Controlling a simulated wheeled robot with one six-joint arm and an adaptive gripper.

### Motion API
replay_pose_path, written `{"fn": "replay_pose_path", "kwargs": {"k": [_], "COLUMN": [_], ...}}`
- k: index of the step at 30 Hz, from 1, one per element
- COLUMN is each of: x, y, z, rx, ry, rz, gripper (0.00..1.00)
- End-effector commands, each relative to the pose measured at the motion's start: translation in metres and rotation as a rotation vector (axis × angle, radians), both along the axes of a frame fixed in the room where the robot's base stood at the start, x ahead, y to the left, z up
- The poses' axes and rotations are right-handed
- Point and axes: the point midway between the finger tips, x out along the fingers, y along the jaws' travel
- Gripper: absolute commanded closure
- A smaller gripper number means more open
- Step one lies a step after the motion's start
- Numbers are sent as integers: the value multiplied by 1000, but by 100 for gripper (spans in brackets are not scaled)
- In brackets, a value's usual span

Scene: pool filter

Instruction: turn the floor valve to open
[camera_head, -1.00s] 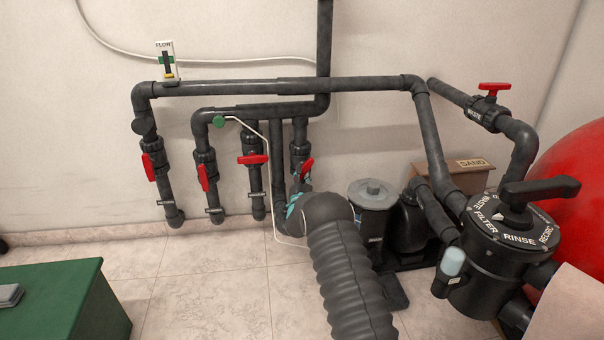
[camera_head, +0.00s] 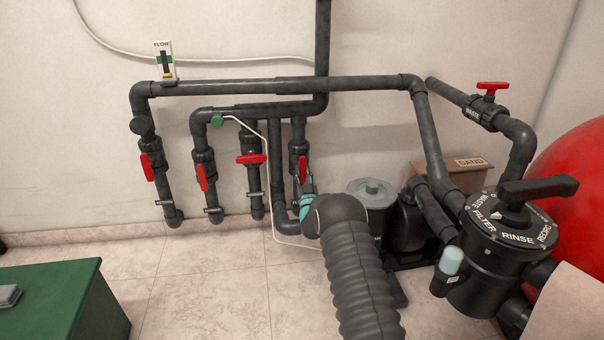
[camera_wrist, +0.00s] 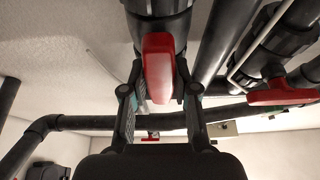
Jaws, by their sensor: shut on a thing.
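The valve on the rightmost of the short vertical pipes has a red handle (camera_head: 302,168), now nearly upright along its pipe. My gripper (camera_head: 307,186) is at this handle from below and in front. In the wrist view the red handle (camera_wrist: 158,70) stands between the two fingers of my gripper (camera_wrist: 160,85), and they are shut on it. The valve body (camera_wrist: 158,22) is just beyond the handle. Any label on this valve cannot be read. My arm hides the lower part of its pipe.
Other red-handled valves stand to the left: one handle lies crosswise (camera_head: 251,159), two hang near upright (camera_head: 202,177) (camera_head: 147,167). A thin white tube (camera_head: 268,165) runs close by. The pump (camera_head: 372,195) and filter valve (camera_head: 497,250) are at right.

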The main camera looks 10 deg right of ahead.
Motion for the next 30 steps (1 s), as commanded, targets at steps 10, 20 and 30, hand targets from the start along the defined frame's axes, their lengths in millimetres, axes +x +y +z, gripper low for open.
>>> {"fn": "replay_pose_path", "kwargs": {"k": [10, 20, 30], "x": [0, 0, 0], "y": [1, 0, -1], "z": [-1, 0, 12], "rx": [-12, -11, -9], "ry": [2, 1, -2], "rz": [0, 0, -1], "gripper": [100, 46, 46]}}
